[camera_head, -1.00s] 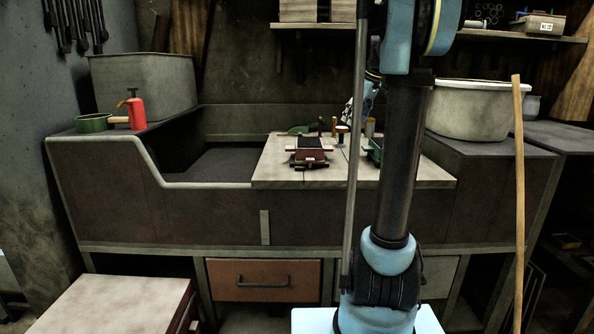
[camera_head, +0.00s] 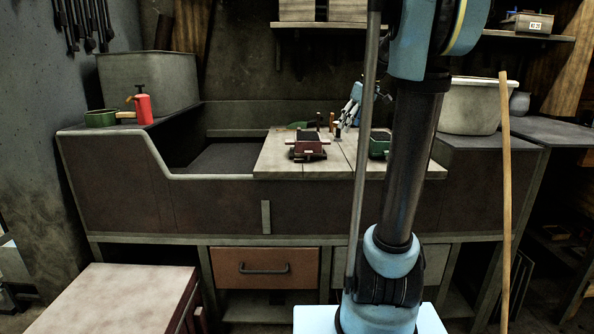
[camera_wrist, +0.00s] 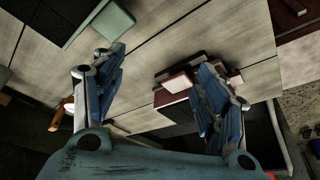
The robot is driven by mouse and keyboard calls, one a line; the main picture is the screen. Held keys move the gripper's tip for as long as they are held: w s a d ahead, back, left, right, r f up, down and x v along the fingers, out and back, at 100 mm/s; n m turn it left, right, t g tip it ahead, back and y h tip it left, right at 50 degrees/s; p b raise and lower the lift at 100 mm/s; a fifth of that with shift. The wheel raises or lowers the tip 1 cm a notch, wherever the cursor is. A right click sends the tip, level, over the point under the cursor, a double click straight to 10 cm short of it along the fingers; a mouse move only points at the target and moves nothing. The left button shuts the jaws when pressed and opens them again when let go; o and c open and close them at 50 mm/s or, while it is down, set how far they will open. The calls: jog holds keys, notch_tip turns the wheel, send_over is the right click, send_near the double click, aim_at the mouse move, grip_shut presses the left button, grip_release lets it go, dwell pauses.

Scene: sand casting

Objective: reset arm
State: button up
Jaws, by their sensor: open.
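A dark red moulding flask (camera_head: 308,150) sits on the board, left of my gripper in the head view. In the wrist view the red flask (camera_wrist: 172,92) lies below, partly hidden by the right finger. A green flask (camera_head: 379,145) stands right of my gripper, partly hidden by my arm; it also shows in the wrist view (camera_wrist: 108,22).
The wooden board (camera_head: 273,158) spans part of a sink-like bench. A red bottle (camera_head: 142,106), a green pan (camera_head: 101,118) and a large grey bin (camera_head: 150,80) stand at left. A white tub (camera_head: 475,105) and an upright wooden pole (camera_head: 506,190) are at right.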

jog(key=s+f+m+h, duration=0.1)
jog(key=s+f+m, duration=0.2)
jog(key=s+f, duration=1)
jog(key=s+a+f+m+h, duration=0.1)
jog(key=s+f+m, duration=0.3)
jog(key=s+f, duration=1)
jog(key=s, duration=0.7)
jog(key=shift+s+a+f+m+g+h, duration=0.15)
jog(key=shift+s+a+m+g+h, duration=0.15)
jog(key=shift+g+h, duration=0.1)
jog(key=shift+w+f, duration=0.2)
jog(key=shift+w, duration=0.3)
